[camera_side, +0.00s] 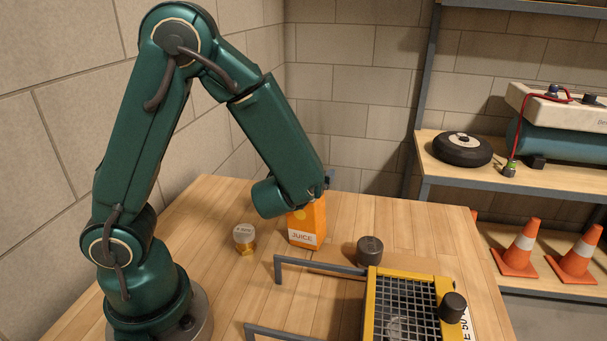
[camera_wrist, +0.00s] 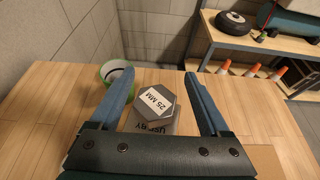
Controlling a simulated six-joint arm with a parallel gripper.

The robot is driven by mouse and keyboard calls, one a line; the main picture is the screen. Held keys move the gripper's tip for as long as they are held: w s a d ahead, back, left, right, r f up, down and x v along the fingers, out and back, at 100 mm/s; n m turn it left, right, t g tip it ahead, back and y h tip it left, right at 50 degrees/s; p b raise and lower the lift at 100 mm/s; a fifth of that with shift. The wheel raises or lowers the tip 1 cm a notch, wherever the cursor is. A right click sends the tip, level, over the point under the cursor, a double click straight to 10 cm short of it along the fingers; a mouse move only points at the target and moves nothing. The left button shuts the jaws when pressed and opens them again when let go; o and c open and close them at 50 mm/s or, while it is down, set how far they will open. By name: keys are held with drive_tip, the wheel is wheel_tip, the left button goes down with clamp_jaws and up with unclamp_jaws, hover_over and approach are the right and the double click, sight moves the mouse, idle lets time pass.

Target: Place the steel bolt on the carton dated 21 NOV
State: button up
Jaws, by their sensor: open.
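In the wrist view, a grey hexagonal piece (camera_wrist: 155,103), apparently the steel bolt's head, bears a white "25 MM" label. It appears between the two fingers of my gripper (camera_wrist: 158,74), which is open. A grey surface with "USE BY" lettering (camera_wrist: 158,128) shows just below the bolt head; I cannot tell whether the bolt rests on it. In the side view, an orange juice carton (camera_side: 307,225) stands upright under the end of my arm, its top hidden. No 21 NOV date is legible. My gripper is mostly hidden in the side view.
A small jar with a lettered grey lid (camera_side: 244,238) stands left of the carton. A dark cylinder (camera_side: 370,250) stands to its right. A yellow mesh-topped crate (camera_side: 371,310) with grey bars is in front. A green-rimmed round container (camera_wrist: 117,68) is near the left finger.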

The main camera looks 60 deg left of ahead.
drive_tip(key=v, duration=1.2)
drive_tip(key=s+a+f+n+g+h, duration=0.2)
drive_tip(key=s+f+n+g+h, duration=0.2)
drive_tip(key=s+n+g, duration=0.7)
drive_tip(key=w+d+r+n+t+h, duration=0.3)
drive_tip(key=d+n+t+h, duration=0.2)
drive_tip(key=n, duration=1.1)
drive_tip(key=shift+d+r+t+h, duration=0.35)
drive_tip(key=shift+d+t, duration=0.35)
drive_tip(key=shift+t, duration=0.3)
